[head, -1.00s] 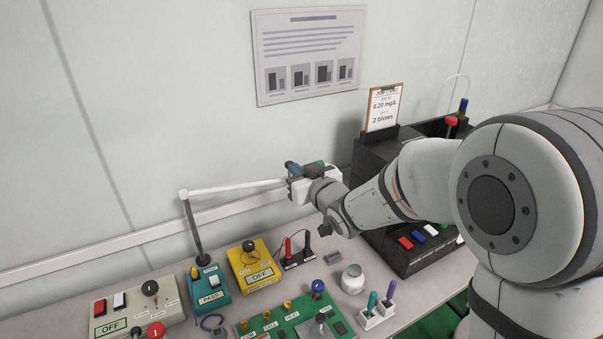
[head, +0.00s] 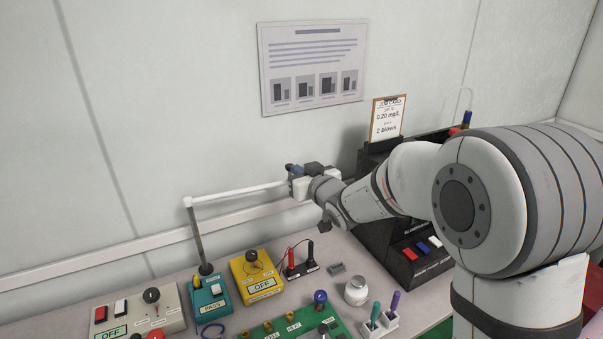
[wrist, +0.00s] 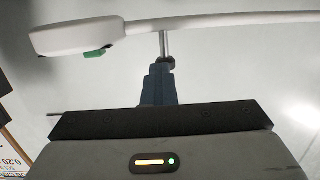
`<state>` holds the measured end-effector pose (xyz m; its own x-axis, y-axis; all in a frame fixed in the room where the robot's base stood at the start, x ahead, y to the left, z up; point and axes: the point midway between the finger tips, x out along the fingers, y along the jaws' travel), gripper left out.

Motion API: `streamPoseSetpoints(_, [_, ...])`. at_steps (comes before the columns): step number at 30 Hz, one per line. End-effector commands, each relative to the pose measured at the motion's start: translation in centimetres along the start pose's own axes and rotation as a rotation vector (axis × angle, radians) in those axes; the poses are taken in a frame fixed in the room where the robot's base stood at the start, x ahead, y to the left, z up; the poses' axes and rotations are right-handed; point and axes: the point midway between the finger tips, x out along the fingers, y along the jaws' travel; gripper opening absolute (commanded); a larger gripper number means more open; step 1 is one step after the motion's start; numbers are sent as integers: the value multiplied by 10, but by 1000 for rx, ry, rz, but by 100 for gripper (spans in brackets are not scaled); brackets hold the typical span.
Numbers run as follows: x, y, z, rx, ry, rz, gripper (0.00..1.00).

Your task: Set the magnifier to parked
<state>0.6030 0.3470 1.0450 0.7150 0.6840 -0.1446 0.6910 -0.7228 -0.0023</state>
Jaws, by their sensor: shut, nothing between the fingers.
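The magnifier's white arm (head: 235,192) runs from a dark post (head: 197,238) at the back left to my gripper (head: 290,168). In the wrist view, the white arm (wrist: 235,20) crosses the top. It ends at the left in a rounded white head (wrist: 75,39) with a small green tab (wrist: 95,53). A thin metal rod (wrist: 163,45) hangs from the arm. My gripper's blue fingers (wrist: 165,65) are shut and empty at the rod's lower end; I cannot tell whether they touch it. In the head view the magnifier's head is hidden around my gripper.
Below on the bench stand a teal PASS tester (head: 211,300), a yellow OFF tester (head: 256,276), a grey OFF panel (head: 135,318), a green board (head: 295,328), a white jar (head: 356,291) and a black unit (head: 415,255). The wall behind carries a poster (head: 312,65).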

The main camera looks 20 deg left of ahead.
Motion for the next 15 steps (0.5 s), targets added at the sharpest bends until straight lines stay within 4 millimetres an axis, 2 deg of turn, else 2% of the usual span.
streamPoseSetpoints(1, [2,-2,-8,-3,19,-5,0])
streamPoseSetpoints(5, [-5,2,-9,-3,20,-3,0])
streamPoseSetpoints(8, [-18,5,-8,-3,18,-2,0])
streamPoseSetpoints(15, [-71,17,-5,-1,11,1,0])
